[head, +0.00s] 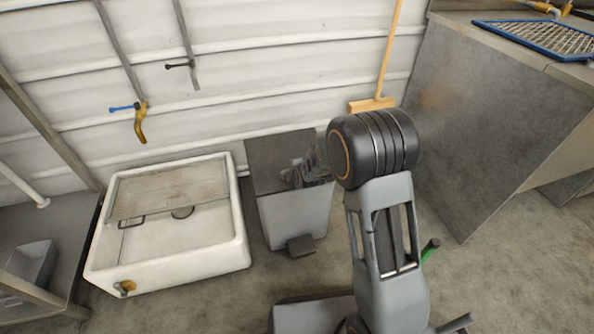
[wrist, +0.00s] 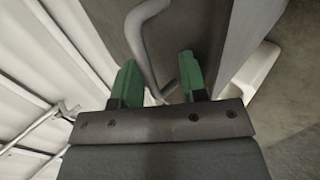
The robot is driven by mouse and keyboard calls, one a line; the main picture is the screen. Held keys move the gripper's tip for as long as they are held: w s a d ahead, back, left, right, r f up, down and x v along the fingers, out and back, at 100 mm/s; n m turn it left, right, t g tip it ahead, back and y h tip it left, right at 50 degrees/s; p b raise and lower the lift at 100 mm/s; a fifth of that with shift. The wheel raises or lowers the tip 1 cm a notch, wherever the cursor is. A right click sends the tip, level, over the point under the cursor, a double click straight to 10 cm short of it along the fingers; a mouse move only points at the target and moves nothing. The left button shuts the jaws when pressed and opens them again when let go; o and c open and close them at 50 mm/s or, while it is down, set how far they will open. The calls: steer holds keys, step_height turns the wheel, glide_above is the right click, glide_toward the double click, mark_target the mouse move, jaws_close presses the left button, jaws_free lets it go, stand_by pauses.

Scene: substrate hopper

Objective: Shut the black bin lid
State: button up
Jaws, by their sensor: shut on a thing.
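The grey bin (head: 292,215) stands on the floor against the wall, with a foot pedal at its front. Its dark lid (head: 270,152) looks level over the top, but I cannot tell if a gap is left at the rim. My gripper (head: 289,176) is at the lid, partly hidden by my arm in the head view. In the wrist view its green fingers (wrist: 158,88) are shut on a bent grey handle (wrist: 152,62). The handle stands before a dark grey panel (wrist: 205,30), which seems to be the lid.
A white sink (head: 240,235) with a rack stands close left of the bin. A broom (head: 372,104) leans on the wall behind. A metal bench (head: 490,110) stands at the right. Taps (head: 140,122) stick out of the wall. Some floor is free before the bin.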

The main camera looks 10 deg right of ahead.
steer(key=shift+o, duration=0.5)
steer(key=shift+s+d+f, duration=0.1)
steer(key=shift+s+f, duration=0.25)
steer(key=shift+f, duration=0.2)
steer(key=shift+s+r+p, duration=0.2)
steer(key=shift+r+p, duration=0.1)
steer(key=shift+r, duration=0.05)
steer(key=p+v, duration=0.4)
steer(key=v, duration=0.9)
steer(key=shift+w+r+p, duration=0.2)
steer(key=shift+r+p, duration=0.2)
steer(key=s+d+r+m+g+p, duration=0.1)
steer(key=s+r+m+p, duration=0.4)
steer(key=r+p, duration=0.5)
steer(key=s+d+r+m+g+h+p, duration=0.1)
steer(key=s+r+m+p, duration=0.5)
steer(key=r, duration=1.3)
steer(key=s+d+r+m+g+p, duration=0.3)
steer(key=s+d+r+m+p, duration=0.2)
steer(key=r+p, duration=1)
steer(key=s+m, duration=0.1)
steer(key=m, duration=0.2)
steer(key=shift+m, duration=0.3)
steer(key=shift+s, duration=0.15)
